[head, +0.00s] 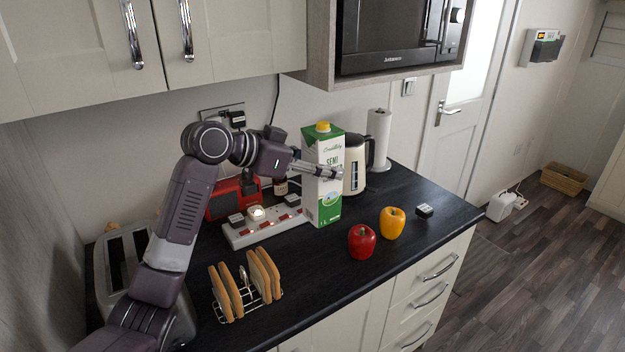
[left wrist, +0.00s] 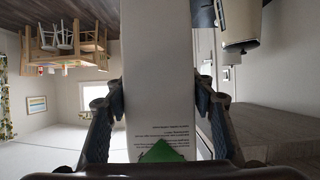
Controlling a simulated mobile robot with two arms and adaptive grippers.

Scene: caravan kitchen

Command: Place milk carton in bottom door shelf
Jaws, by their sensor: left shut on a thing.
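The milk carton (head: 326,205) is green and white with a yellow cap, and it is upright at the back of the dark worktop. My left gripper (head: 322,171) is shut on it from the left at its upper half. In the left wrist view the carton (left wrist: 158,70) stands between the two fingers of the left gripper (left wrist: 156,125). I cannot tell whether the carton's base touches the worktop. The fridge and its door shelf are not in view. My right gripper is not in view.
A power strip (head: 262,228), toast rack (head: 246,290) and toaster (head: 122,262) are left. A microwave (head: 400,35) hangs above.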

